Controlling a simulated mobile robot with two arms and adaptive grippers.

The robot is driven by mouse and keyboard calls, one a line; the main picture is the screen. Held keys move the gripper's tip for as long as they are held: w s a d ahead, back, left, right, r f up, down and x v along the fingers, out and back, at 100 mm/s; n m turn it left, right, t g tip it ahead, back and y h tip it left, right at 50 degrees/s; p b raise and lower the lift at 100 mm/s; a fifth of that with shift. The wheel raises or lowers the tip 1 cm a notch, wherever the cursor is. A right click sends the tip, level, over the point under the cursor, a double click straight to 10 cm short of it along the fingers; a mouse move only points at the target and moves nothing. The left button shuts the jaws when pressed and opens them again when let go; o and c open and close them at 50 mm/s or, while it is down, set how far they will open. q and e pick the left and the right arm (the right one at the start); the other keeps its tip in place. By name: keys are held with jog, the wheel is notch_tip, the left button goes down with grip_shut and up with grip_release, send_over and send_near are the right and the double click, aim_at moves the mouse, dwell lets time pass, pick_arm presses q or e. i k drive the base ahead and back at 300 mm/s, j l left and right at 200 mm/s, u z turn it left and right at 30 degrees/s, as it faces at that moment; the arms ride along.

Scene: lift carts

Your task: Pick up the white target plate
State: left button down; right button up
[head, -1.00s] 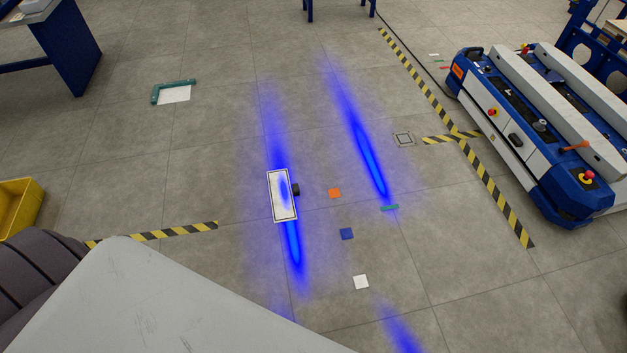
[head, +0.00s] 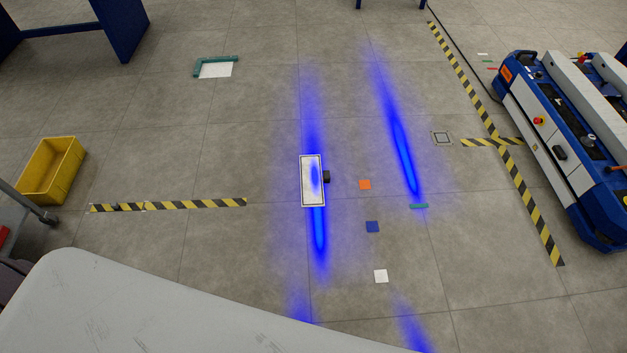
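Several white flat pieces lie on the floor, and I cannot tell which one is the target plate. A white rectangular plate with a dark border (head: 306,195) lies near the middle, with a small black block (head: 326,177) at its right edge. A small white square (head: 381,276) lies lower right of it. Another white piece (head: 215,70) lies against a teal L-shaped bracket (head: 198,68) at the upper left. Neither of my grippers is in view.
A blue and white cart (head: 545,125) stands at the right, and a yellow bin (head: 52,170) at the left. Yellow-black tape (head: 170,205) marks the floor. An orange square (head: 365,184) and a blue square (head: 372,226) lie near the middle. Blue light streaks cross open floor.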

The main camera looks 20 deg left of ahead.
aim_at(310, 197)
jog(key=i+u, duration=0.1)
jog(key=u, duration=0.55)
jog(key=i+l+u, duration=0.35)
jog(key=l+u, duration=0.15)
jog(key=i+l+u, duration=0.1)
jog(key=l+u, duration=0.15)
jog(key=l, duration=0.15)
jog(key=i+l+u, duration=0.1)
jog(key=l+u, duration=0.15)
jog(key=l, duration=0.15)
